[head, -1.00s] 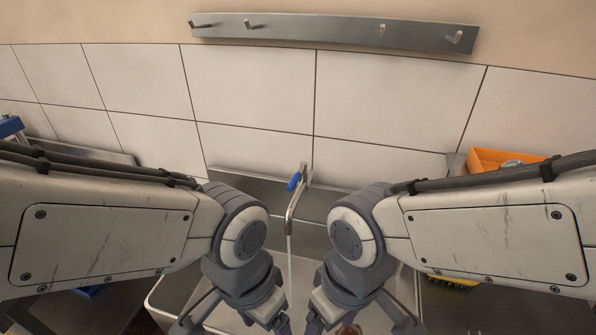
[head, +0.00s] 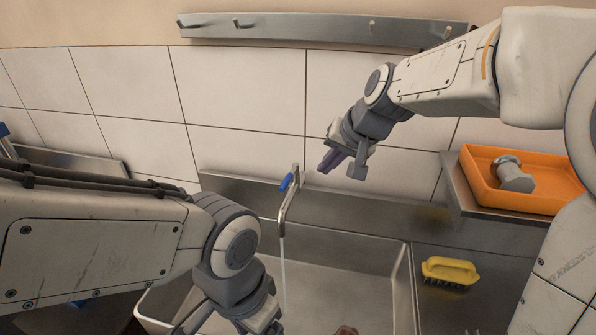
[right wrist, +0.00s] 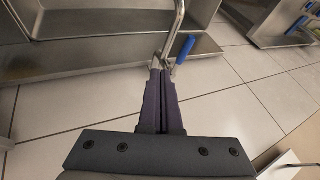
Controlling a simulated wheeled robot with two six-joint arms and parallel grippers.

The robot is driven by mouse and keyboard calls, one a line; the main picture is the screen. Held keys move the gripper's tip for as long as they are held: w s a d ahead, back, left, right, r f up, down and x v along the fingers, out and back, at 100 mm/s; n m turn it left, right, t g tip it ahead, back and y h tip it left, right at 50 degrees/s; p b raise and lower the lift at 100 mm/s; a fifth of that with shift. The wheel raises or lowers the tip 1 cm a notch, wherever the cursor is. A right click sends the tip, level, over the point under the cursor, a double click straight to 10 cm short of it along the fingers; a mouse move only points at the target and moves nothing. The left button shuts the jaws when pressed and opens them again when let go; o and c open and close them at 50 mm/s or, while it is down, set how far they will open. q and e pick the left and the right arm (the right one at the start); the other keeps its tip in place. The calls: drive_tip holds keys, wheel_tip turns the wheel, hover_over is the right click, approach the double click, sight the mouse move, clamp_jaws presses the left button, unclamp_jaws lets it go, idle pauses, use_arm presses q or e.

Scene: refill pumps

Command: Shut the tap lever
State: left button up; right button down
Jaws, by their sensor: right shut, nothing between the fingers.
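The metal tap (head: 294,192) stands at the back of the sink, with its spout bent forward. Its blue lever (head: 287,183) sits on the left side of the tap. A thin stream of water (head: 284,270) runs from the spout. My right gripper (head: 343,170) is shut and empty, raised to the right of the tap and apart from it. In the right wrist view its closed fingertips (right wrist: 160,65) point toward the tap (right wrist: 179,25) and the blue lever (right wrist: 186,48). My left gripper (head: 262,318) is low over the sink's left part, its fingertips cut off.
The steel sink (head: 402,290) lies below, with a brownish thing (head: 347,330) at the bottom edge. A yellow brush (head: 450,269) lies on the right counter. An orange tray (head: 480,190) holding a grey object (head: 513,175) stands behind it. A hook rail (head: 330,27) is on the wall.

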sight(290, 176)
drive_tip(key=w+a+f+p, duration=0.3)
drive_tip(key=w+a+f, duration=0.1)
drive_tip(key=a+f, duration=0.1)
drive_tip(key=shift+w+a+f, duration=0.15)
drive_tip(key=shift+a+f, duration=0.25)
drive_tip(key=shift+f, duration=0.35)
drive_tip(key=shift+d, duration=0.1)
